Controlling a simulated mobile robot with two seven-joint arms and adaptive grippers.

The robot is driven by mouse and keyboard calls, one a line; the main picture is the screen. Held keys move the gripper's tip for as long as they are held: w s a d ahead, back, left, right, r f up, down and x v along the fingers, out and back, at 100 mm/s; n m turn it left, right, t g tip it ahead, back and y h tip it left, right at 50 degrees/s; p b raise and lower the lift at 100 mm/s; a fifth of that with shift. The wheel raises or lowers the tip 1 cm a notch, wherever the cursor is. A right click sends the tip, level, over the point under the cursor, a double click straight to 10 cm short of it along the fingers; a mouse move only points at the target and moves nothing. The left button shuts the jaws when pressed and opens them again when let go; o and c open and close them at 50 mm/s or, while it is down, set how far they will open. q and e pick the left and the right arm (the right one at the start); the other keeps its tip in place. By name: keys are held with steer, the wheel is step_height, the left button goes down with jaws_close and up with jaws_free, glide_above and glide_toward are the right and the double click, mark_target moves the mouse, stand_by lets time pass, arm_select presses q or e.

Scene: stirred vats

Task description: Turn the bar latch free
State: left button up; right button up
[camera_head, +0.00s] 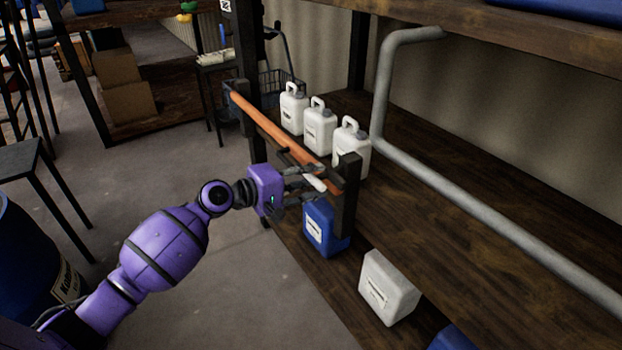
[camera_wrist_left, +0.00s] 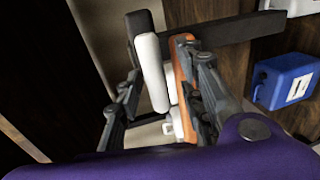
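An orange bar (camera_head: 275,130) runs along the shelf's front edge and ends near a dark post (camera_head: 346,195). A white handle (camera_head: 314,183) sits at its near end and looks like the bar latch's grip. My left gripper (camera_head: 303,190) is at this handle. In the left wrist view the white handle (camera_wrist_left: 153,75) lies between the spread fingers of my left gripper (camera_wrist_left: 160,72), beside the orange bar (camera_wrist_left: 182,75). The right finger overlaps the bar, and I cannot tell whether either finger touches the handle. My right gripper is not in view.
Several white canisters (camera_head: 319,127) stand on the wooden shelf (camera_head: 450,240) behind the bar. A blue canister (camera_head: 322,230) stands below the handle by the post, with another white canister (camera_head: 388,287) nearer. A grey pipe (camera_head: 480,205) crosses the right side. The floor (camera_head: 235,265) in front is clear.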

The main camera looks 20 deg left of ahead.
arm_select(q)
steer(key=v, duration=1.2)
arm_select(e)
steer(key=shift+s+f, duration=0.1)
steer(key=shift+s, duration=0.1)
arm_select(q)
steer(key=s+f+m+y+p, duration=0.1)
steer(key=s+f+m+y, duration=0.3)
steer(key=f, duration=0.5)
steer(key=s+f+m+y+p, duration=0.1)
steer(key=s+f+m+y, duration=0.3)
steer(key=f, duration=0.6)
steer(key=s+d+f+m+g, duration=0.1)
steer(key=s+d+f, duration=0.1)
steer(key=s, duration=0.7)
steer(key=s+d+f+m+g+y+p, duration=0.1)
steer(key=s+d+f, duration=0.2)
steer(key=s, duration=0.7)
steer(key=s+d+f+m+g+p, duration=0.1)
steer(key=s+d+f, duration=0.2)
steer(key=s+f, duration=0.3)
steer(key=s, duration=0.3)
steer(key=shift+s+d+f+g, duration=0.2)
steer(key=shift+s+d+g, duration=0.05)
steer(key=shift+s+g, duration=0.15)
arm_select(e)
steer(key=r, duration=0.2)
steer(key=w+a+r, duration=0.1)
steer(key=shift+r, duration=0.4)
